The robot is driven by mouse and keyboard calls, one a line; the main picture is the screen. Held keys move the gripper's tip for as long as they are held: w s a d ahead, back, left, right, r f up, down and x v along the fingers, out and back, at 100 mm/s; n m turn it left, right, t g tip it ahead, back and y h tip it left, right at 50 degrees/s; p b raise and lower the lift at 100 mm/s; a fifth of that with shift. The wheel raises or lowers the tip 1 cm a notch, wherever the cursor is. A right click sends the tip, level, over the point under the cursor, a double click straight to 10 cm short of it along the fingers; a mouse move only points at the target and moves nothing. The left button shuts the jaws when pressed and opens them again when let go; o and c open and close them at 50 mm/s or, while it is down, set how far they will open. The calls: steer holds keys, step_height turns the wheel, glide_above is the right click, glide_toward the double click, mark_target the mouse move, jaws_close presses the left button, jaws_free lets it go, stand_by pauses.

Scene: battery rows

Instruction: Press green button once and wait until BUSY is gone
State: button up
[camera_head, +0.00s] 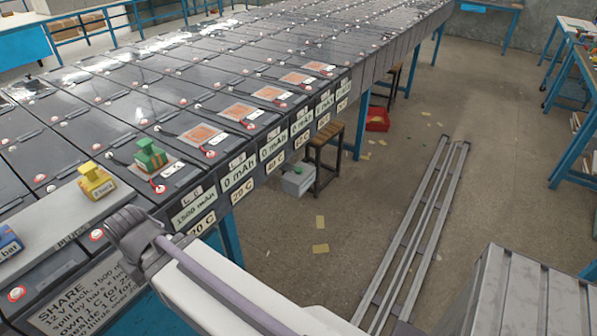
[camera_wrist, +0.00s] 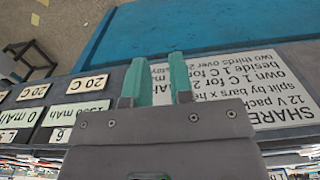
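A light grey box with a small green top (camera_head: 298,172) sits on the floor beside a wooden stool, under the edge of the battery table. The green part looks like a button but is small, so I cannot be sure. No BUSY text is readable in either view. My gripper (camera_wrist: 160,66) shows two teal fingers with a gap between them and nothing in it. It is above the table's front edge, near the SHARE sign (camera_wrist: 215,85). The fingers are not clearly visible in the head view. The green box is not clear in the wrist view.
A green block (camera_head: 150,155) stands on a battery labelled 1500 mAh. A yellow block (camera_head: 96,181) and a blue block (camera_head: 8,241) stand on a grey strip (camera_head: 48,222). Metal rails (camera_head: 418,235) run along the floor. A red bin (camera_head: 377,120) stands behind the stool (camera_head: 322,145).

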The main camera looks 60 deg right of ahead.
jaws_close()
stand_by(0.7)
